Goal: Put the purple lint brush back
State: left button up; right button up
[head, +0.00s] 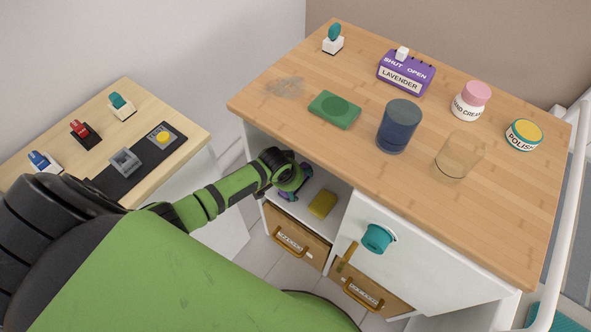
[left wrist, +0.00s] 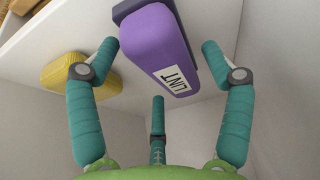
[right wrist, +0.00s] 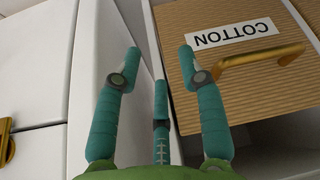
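The purple lint brush (left wrist: 158,45), with a white LINT label, is on the white shelf inside the cabinet. In the head view only bits of it (head: 288,192) show beside my left gripper, which hides the rest. My left gripper (left wrist: 160,48) is open, with its fingers apart on either side of the brush. I see a gap at the right finger; contact at the left one is unclear. My right gripper (right wrist: 158,50) is open and empty in front of the COTTON drawer (right wrist: 225,75).
A yellow sponge (head: 322,204) lies on the shelf close to the brush. Above is the wooden top (head: 300,128) with a green dish, a blue tumbler, a clear glass and a purple LAVENDER box. A side table (head: 190,132) with switches stands left.

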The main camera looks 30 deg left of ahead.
pick_arm(q)
jog(key=shift+r, duration=0.1)
jog(key=shift+r, duration=0.25)
jog(key=p+v, duration=0.2)
jog(key=v, duration=0.3)
jog(key=p+v, duration=0.2)
jog(key=v, duration=0.4)
jog(key=shift+s+r, duration=0.15)
jog(key=shift+r, duration=0.15)
pick_arm(e)
jog(key=s+r+g, duration=0.1)
jog(key=s+g, duration=0.1)
jog(key=s, duration=0.9)
jog(key=shift+s+g, duration=0.25)
jog(key=shift+g, duration=0.15)
